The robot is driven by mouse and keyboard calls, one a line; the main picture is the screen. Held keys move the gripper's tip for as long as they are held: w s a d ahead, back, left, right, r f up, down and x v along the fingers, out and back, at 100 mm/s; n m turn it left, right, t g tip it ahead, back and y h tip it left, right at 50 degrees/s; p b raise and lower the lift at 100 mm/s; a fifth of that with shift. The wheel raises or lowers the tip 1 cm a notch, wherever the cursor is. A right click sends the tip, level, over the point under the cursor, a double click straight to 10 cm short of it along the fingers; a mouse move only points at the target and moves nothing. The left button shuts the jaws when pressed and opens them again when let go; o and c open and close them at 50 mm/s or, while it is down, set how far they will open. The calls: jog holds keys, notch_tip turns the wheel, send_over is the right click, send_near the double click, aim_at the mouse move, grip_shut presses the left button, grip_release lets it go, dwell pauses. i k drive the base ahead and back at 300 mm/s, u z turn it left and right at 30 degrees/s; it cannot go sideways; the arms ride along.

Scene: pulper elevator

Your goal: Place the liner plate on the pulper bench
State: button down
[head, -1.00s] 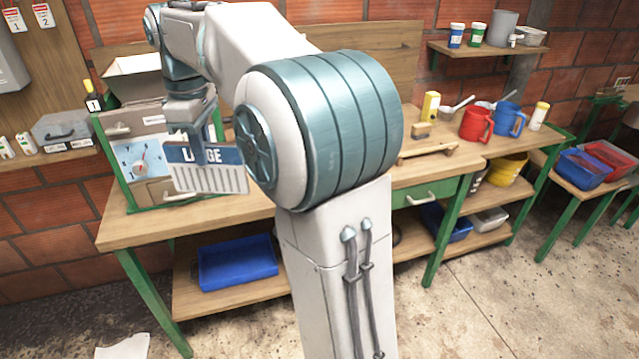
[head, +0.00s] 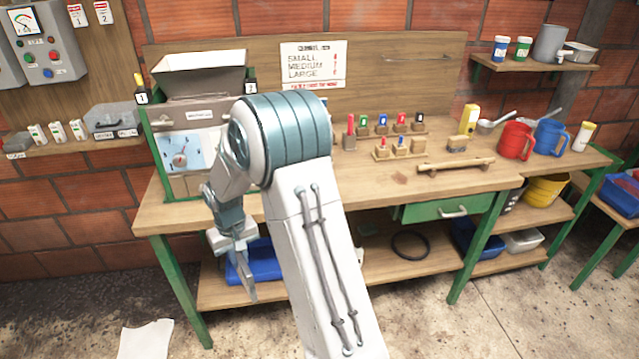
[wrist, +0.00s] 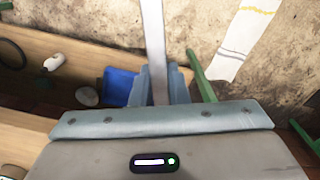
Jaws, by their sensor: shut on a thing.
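My gripper (head: 238,248) hangs in front of the bench's front edge, at the left and below the bench top. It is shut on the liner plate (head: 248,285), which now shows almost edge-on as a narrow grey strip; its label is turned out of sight. In the wrist view the plate (wrist: 153,35) is a thin pale strip standing up from between the fingers (wrist: 157,88). The pulper bench (head: 375,198) has a wooden top on green legs. The pulper (head: 190,118), with its dial panel and hopper, stands on its left end, partly behind my arm.
A blue bin (head: 262,258) lies on the lower shelf behind my gripper. Colored pegs (head: 382,124), a wooden bar (head: 455,166) and a red jug (head: 516,140) stand on the bench. The front middle of the top is clear. A white cloth (head: 146,340) lies on the floor.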

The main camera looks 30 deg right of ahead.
aim_at(342, 181)
jog(key=u, duration=2.9)
jog(key=k, duration=1.6)
jog(key=z, duration=2.4)
